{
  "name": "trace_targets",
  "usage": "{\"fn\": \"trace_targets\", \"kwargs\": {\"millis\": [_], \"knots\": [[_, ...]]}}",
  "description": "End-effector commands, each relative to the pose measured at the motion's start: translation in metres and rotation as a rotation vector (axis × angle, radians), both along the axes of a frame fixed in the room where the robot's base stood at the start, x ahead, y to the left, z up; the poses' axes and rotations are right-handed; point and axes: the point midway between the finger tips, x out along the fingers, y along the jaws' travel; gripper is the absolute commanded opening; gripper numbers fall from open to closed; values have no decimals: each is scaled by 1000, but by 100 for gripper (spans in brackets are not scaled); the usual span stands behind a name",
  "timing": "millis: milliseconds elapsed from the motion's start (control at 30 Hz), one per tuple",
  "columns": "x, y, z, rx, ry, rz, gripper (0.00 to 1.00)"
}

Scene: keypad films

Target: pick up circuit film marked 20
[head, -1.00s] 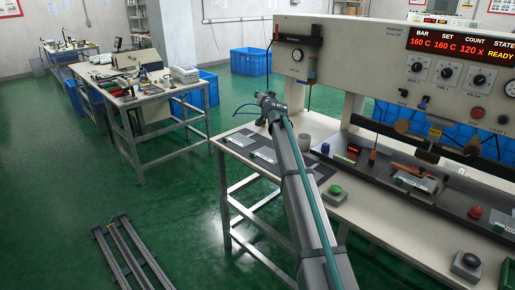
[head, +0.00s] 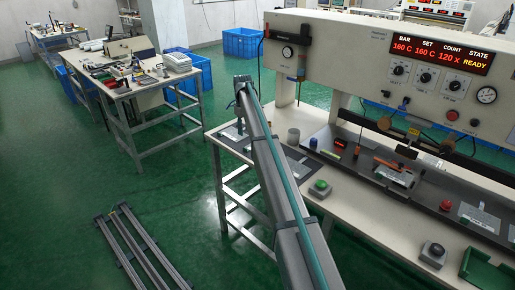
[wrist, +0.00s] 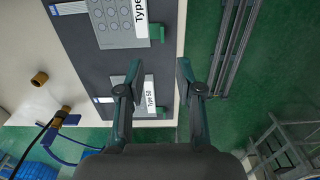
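In the wrist view a dark mat (wrist: 75,55) holds two grey films with green tabs. The upper film (wrist: 118,30) has round keys and a label reading "Type", its number cut off by the frame edge. The lower film (wrist: 118,82) has a label that looks like "Type 50". No label reading 20 is legible. My gripper (wrist: 157,70) is open and empty; its left finger covers part of the lower film, and its right finger is beyond the mat's edge. In the head view my gripper (head: 241,84) is near the left end of the bench; labels there are unreadable.
The press (head: 340,60) stands behind the bench, with more films (head: 395,175) on its dark bed. Rails (head: 140,245) lie on the green floor, left of the bench. Open floor lies between.

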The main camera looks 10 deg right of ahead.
Motion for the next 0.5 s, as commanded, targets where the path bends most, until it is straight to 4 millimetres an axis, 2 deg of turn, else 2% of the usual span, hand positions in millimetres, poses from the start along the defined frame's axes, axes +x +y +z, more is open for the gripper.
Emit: {"fn": "trace_targets", "kwargs": {"millis": [300,500], "knots": [[-1,1,-41,2,-2,-1,35],[-1,2,-51,2,-2,-1,35]]}}
